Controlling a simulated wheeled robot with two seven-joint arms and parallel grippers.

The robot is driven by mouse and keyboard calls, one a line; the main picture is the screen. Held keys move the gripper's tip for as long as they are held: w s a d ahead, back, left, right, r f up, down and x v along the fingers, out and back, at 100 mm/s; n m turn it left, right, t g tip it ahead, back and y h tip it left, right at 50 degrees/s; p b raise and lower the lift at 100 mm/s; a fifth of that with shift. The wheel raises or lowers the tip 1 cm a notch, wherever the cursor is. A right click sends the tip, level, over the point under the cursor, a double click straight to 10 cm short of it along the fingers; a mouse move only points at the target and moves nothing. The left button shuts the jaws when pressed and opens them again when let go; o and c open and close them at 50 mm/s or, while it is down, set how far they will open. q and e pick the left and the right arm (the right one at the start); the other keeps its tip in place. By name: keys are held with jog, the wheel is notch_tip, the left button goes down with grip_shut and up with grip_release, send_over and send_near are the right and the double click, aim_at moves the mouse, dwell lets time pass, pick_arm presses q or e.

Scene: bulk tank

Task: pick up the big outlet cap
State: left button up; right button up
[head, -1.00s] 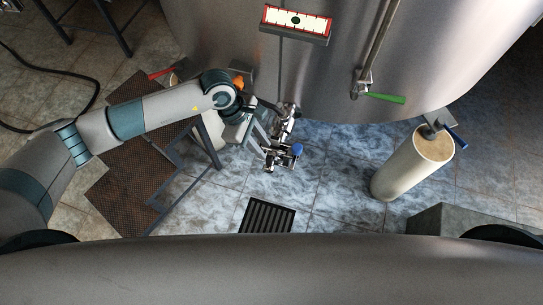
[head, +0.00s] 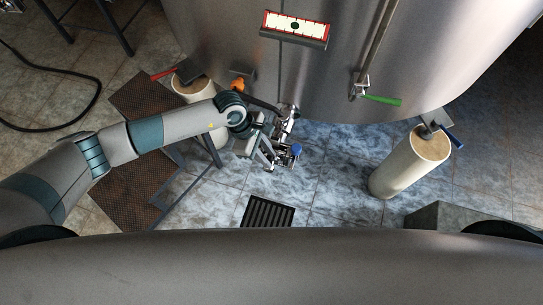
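A metal outlet fitting (head: 287,114) sticks out under the front of the steel tank. A smaller metal valve assembly with a blue knob (head: 296,149) sits just below it. I cannot make out the big outlet cap as a separate thing; it may be small or hidden among the metal parts. My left gripper (head: 268,155) is beside these parts, on their left, and overlaps them in the picture. Its fingers are too small and cluttered to tell whether they are open or shut, or touch anything. My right gripper is not in view.
The steel tank (head: 232,32) fills the back, with a red-framed gauge (head: 295,26) and a green-handled valve (head: 381,99). Pale cylindrical legs (head: 403,170) stand on both sides. A brown stepped platform (head: 130,178) is at left. A floor drain (head: 268,213) lies in front; tiles around it are clear.

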pick_arm(q)
jog(key=shift+c, duration=0.4)
grip_shut()
dwell(1.3)
